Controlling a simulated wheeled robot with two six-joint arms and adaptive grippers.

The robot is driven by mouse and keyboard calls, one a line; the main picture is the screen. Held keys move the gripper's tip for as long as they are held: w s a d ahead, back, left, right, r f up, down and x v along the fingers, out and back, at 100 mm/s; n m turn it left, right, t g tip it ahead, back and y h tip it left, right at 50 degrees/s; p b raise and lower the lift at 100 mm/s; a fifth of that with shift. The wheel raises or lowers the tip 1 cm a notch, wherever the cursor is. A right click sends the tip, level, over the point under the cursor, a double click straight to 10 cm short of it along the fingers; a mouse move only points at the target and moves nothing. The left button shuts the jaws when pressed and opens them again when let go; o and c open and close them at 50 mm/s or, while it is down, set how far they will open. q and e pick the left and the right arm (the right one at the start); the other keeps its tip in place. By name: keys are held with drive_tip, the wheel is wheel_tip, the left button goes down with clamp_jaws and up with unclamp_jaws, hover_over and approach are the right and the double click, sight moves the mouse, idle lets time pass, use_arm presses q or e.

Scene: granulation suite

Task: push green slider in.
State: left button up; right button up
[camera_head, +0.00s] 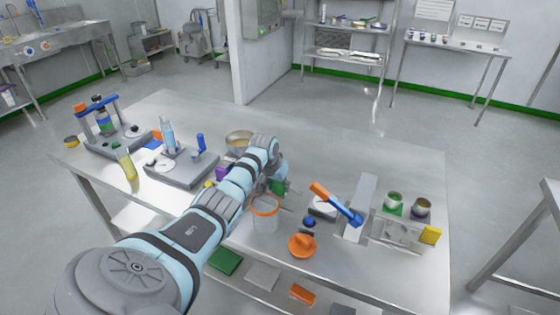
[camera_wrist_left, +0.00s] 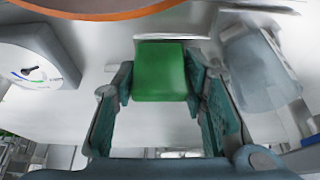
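The green slider (camera_wrist_left: 160,70) shows in the left wrist view as a green block between the tips of my left gripper (camera_wrist_left: 162,82). The two teal fingers stand apart, one on each side of it. I cannot tell whether they touch it. In the head view my left gripper (camera_head: 273,180) is low over the middle of the steel table, and the green slider (camera_head: 280,187) shows partly beside it. The wrist and arm hide much of what lies around and behind. My right gripper is not in view.
An orange-rimmed clear beaker (camera_head: 265,214) stands close in front of the gripper. To the right are an orange knob (camera_head: 302,245), a blue and orange lever (camera_head: 336,203) and a steel block with jars (camera_head: 400,231). A metal bowl (camera_head: 238,139) is behind.

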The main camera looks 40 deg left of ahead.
use_arm(q)
drive_tip(key=o, duration=0.3)
drive_tip(key=shift+a, duration=0.1)
drive_tip(key=shift+o, duration=0.2)
drive_tip(key=v, duration=1.2)
